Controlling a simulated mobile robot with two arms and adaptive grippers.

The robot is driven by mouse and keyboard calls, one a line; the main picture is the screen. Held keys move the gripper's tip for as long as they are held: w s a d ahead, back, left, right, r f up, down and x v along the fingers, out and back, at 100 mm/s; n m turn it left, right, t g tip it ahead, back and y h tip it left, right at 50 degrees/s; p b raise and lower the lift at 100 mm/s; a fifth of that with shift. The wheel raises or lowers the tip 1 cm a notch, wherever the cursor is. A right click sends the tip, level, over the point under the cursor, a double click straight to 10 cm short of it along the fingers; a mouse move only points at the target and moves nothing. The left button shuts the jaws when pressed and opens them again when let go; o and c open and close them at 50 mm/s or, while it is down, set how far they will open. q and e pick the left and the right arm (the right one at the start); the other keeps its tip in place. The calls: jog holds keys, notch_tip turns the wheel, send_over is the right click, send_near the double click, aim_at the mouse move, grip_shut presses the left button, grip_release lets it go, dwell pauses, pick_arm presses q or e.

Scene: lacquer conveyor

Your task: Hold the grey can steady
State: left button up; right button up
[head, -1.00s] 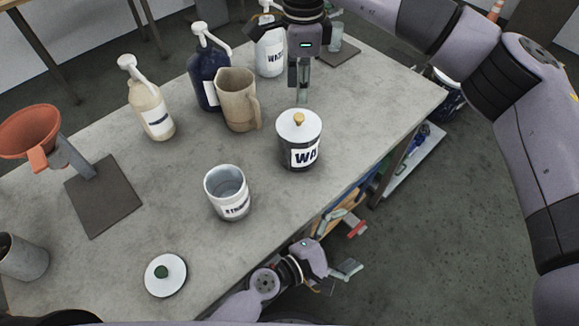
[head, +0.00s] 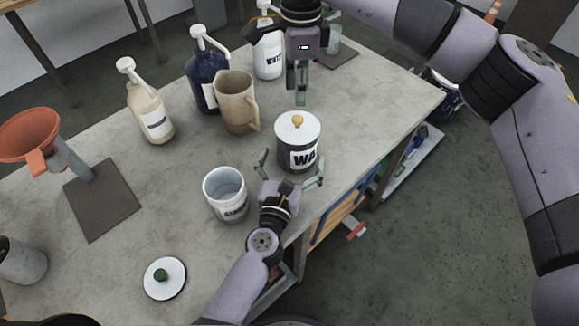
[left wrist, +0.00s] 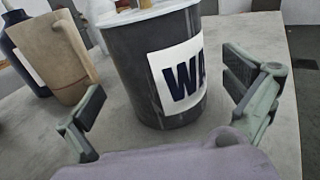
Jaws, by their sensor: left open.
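The dark grey can (head: 298,144) stands upright on the table near its right edge. It has a white lid with a yellow knob and a white label reading "WA"; it also fills the middle of the left wrist view (left wrist: 150,75). My left gripper (head: 290,168) is open at the near side of this can. Its fingers are spread to either side, with a visible gap to the can in the left wrist view (left wrist: 165,92). My right gripper (head: 299,88) hangs fingers-down behind the can, above the table; its fingers overlap, so their opening is unclear.
An open labelled can (head: 226,192) stands left of my left gripper. A white lid with a green knob (head: 165,280) lies near the front. A tan jug (head: 235,100), several pump bottles and an orange funnel (head: 28,135) on a stand occupy the left and back.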

pick_arm(q)
jog(key=shift+x, duration=1.85)
jog(key=shift+c, duration=0.4)
